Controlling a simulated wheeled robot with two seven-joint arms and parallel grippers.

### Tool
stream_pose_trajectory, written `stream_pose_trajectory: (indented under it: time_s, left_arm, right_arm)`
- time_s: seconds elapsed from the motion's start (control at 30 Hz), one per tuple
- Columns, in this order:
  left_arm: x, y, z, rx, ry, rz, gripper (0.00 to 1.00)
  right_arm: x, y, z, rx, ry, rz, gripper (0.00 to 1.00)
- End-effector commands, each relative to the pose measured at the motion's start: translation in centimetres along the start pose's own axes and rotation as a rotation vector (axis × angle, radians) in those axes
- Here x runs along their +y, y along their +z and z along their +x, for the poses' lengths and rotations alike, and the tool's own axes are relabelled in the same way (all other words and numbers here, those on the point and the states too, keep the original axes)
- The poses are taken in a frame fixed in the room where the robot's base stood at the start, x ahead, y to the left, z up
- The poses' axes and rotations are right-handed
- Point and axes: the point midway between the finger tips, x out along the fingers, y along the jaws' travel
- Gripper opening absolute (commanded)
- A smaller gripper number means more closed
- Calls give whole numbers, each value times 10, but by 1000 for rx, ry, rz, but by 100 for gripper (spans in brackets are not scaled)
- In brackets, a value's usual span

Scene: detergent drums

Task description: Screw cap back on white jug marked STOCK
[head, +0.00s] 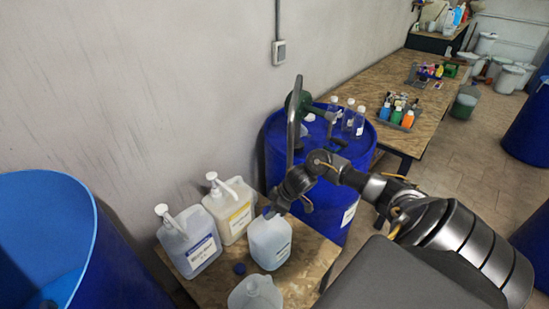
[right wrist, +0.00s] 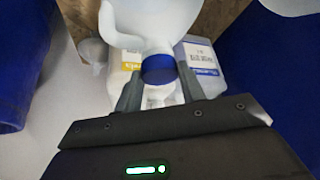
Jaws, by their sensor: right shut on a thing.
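A translucent white jug (head: 268,243) with a small label stands on the wooden table under my right gripper (head: 277,207); I cannot read its label. In the right wrist view, my right gripper (right wrist: 159,86) is shut on a blue cap (right wrist: 158,68), one finger on each side. The cap is at the mouth of the white jug (right wrist: 165,22), whether seated or just resting I cannot tell. A second white jug (head: 255,293) stands in front, with no cap visible on its neck. My left gripper is not in view.
Two pump jugs, one blue-labelled (head: 190,243) and one yellow-labelled (head: 230,210), stand close behind on the left. A blue drum (head: 345,212) with bottles on top stands behind the table (head: 318,255). A large open blue drum (head: 105,265) is at left.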

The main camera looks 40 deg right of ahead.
Motion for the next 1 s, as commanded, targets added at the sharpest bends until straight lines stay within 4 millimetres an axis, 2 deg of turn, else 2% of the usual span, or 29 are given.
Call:
stream_pose_trajectory:
  time_s: [0.67, 1.0]
  left_arm:
    - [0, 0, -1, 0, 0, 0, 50]
    - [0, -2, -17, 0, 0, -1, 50]
  right_arm:
    - [0, 1, 3, 1, 1, 0, 19]
    - [-3, 1, 2, -1, 33, 64, 19]
